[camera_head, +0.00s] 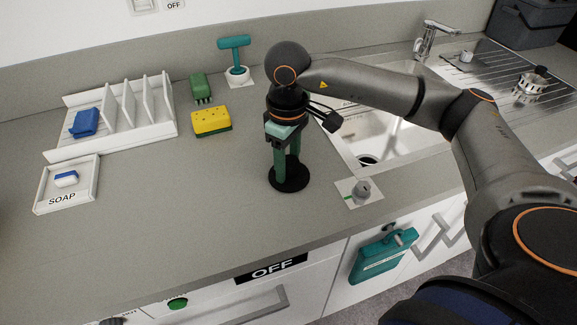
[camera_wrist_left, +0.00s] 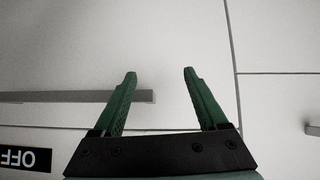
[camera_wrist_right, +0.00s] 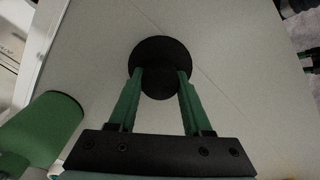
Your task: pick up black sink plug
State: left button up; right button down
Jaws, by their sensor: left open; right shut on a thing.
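The black sink plug (camera_head: 289,179) is a round black disc on or just above the grey counter, left of the sink. My right gripper (camera_head: 288,166) points down at it with green fingers shut on its middle. In the right wrist view the plug (camera_wrist_right: 160,62) shows as a dark disc between and beyond the fingertips of the right gripper (camera_wrist_right: 160,76). I cannot tell whether the plug is clear of the counter. My left gripper (camera_wrist_left: 160,73) is open and empty in front of white cabinet fronts, and does not show in the head view.
The sink basin (camera_head: 376,138) with its drain hole is right of the plug. A yellow sponge (camera_head: 211,121), a green brush (camera_head: 201,88), a white rack (camera_head: 125,117) and a soap tray (camera_head: 68,184) stand left. A grey knob (camera_head: 362,189) sits near the front edge. The front-left counter is clear.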

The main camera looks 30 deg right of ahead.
aim_at(287, 160)
jog(key=shift+r, duration=0.15)
jog(key=shift+r, duration=0.3)
notch_tip(287, 160, up, 2)
jog(key=shift+r, duration=0.15)
jog(key=s+a+r, duration=0.9)
jog(key=s, duration=0.1)
jog(key=shift+s+a+r, duration=0.15)
jog(key=shift+a+r, duration=0.1)
jog(key=shift+r, duration=0.15)
jog(key=c, duration=0.9)
grip_release()
jog(key=c, duration=0.5)
jog(key=shift+c, duration=0.3)
